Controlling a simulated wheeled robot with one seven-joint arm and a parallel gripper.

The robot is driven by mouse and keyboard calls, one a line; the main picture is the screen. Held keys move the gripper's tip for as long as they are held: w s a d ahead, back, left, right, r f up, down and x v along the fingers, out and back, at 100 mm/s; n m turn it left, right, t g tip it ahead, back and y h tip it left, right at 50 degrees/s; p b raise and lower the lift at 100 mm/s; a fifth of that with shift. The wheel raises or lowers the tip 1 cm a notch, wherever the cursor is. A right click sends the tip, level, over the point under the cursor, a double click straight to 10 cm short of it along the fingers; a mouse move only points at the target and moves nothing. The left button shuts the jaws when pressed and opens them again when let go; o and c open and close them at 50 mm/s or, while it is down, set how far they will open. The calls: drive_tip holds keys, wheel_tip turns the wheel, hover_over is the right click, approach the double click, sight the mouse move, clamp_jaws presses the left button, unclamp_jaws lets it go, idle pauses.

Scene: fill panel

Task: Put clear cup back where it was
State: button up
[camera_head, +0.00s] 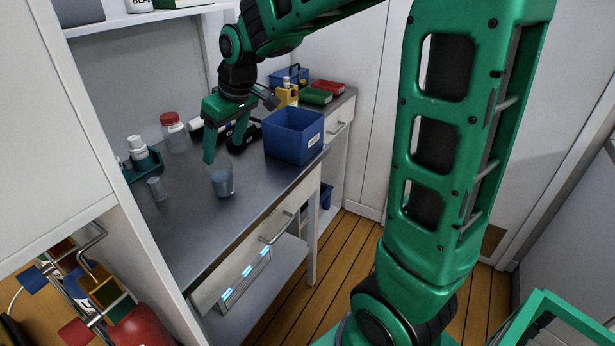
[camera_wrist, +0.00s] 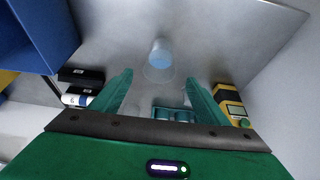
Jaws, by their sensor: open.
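A clear cup (camera_head: 222,183) with a bluish lower part stands upright on the grey metal counter (camera_head: 225,225), near its front edge. It also shows in the wrist view (camera_wrist: 160,56), just beyond the fingertips and roughly centred between them. A smaller, greyish see-through cup (camera_head: 157,189) stands to its left. My gripper (camera_head: 223,152) is open and empty, behind and above the bluish cup and apart from it. In the wrist view my two green fingers (camera_wrist: 158,82) are spread with nothing gripped.
A blue bin (camera_head: 294,136) stands on the counter to the right. A red-lidded jar (camera_head: 174,132) and a teal holder with a white bottle (camera_head: 138,152) stand at the back left. Dark devices lie behind my gripper. The counter's front is clear.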

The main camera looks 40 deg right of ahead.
drive_tip(key=s+d+f+m+g+h, duration=0.2)
drive_tip(key=s+d+m, duration=0.4)
drive_tip(key=s+d, duration=0.9)
drive_tip(key=s+f+m+g, duration=0.1)
drive_tip(key=s+m, duration=0.1)
drive_tip(key=s, duration=0.7)
drive_tip(key=s+d+f+m+g, duration=0.1)
drive_tip(key=s+f+m, duration=0.1)
drive_tip(key=s, duration=0.7)
drive_tip(key=shift+s+d+m+y, duration=0.2)
drive_tip(key=shift+s+m+y, duration=0.1)
drive_tip(key=shift+m, duration=0.2)
drive_tip(key=shift+f, duration=0.1)
